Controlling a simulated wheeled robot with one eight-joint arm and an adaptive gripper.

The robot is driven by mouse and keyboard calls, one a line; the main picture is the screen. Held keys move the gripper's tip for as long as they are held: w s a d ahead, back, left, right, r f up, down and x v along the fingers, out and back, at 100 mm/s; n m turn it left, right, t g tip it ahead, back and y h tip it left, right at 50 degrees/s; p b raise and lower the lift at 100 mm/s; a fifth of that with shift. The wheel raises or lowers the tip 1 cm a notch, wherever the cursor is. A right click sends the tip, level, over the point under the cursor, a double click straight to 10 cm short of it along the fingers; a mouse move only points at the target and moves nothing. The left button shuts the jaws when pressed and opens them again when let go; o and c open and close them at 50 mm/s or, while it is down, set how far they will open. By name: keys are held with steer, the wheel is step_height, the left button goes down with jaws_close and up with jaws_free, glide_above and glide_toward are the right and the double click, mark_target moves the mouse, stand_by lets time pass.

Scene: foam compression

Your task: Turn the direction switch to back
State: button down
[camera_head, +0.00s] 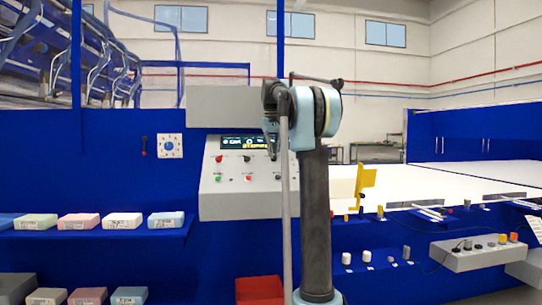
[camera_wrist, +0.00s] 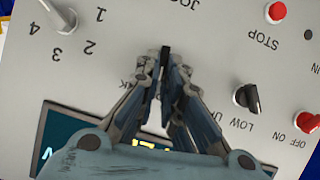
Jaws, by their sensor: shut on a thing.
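The grey control panel (camera_head: 235,208) stands on the blue wall in the head view, with a lit display and several small buttons. In the wrist view its face (camera_wrist: 210,45) appears upside down. My gripper (camera_wrist: 165,65) is at the panel face, its fingers closed together around a small dark handle (camera_wrist: 165,50), which appears to be the direction switch. The fingers hide most of the switch and its labels; only a letter or so, like a K, shows beside them. In the head view my arm hides the gripper's contact with the panel.
In the wrist view a black knob (camera_wrist: 247,97) marked LOW, a red STOP button (camera_wrist: 276,12), a red OFF/ON control (camera_wrist: 307,121) and a numbered selector (camera_wrist: 58,14) surround the gripper. Foam blocks (camera_head: 79,221) lie on a shelf at left. A red bin (camera_head: 259,290) stands below.

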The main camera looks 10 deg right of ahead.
steer(key=m+y, duration=0.1)
steer(key=m, duration=0.1)
steer(key=d+m+y, duration=0.1)
steer(key=m, duration=0.2)
steer(key=m+y, duration=0.1)
steer(key=m, duration=0.1)
steer(key=m+t, duration=0.1)
steer(key=shift+s+d+y, duration=0.15)
steer(key=shift+d+y, duration=0.15)
steer(key=shift+f+m, duration=0.1)
steer(key=shift+m, duration=0.2)
steer(key=c, duration=1.7)
jaws_free()
steer(key=v, duration=1.2)
steer(key=shift+d+f, duration=0.1)
